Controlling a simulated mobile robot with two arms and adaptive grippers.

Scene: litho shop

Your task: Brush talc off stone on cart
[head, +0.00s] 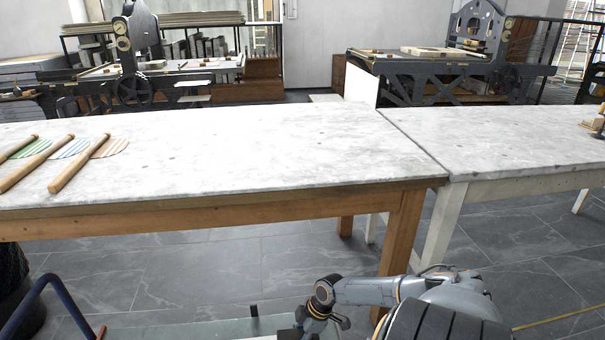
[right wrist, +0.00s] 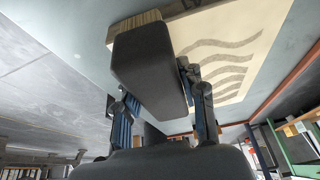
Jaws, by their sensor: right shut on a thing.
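In the right wrist view my right gripper (right wrist: 160,88) is shut on a brush, gripping its dark block-shaped body (right wrist: 148,62). Tan bristles (right wrist: 142,24) show at the brush's far end. A cream stone slab (right wrist: 262,50) with dark wavy marks lies beside and behind the brush, on the pale grey-blue top of the cart (right wrist: 75,25). I cannot tell whether the bristles touch the stone. In the head view my right arm reaches in low on the right. My left gripper is not in view.
Two presses (head: 135,60) (head: 470,55) stand behind. A blue handle (head: 35,300) shows at bottom left.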

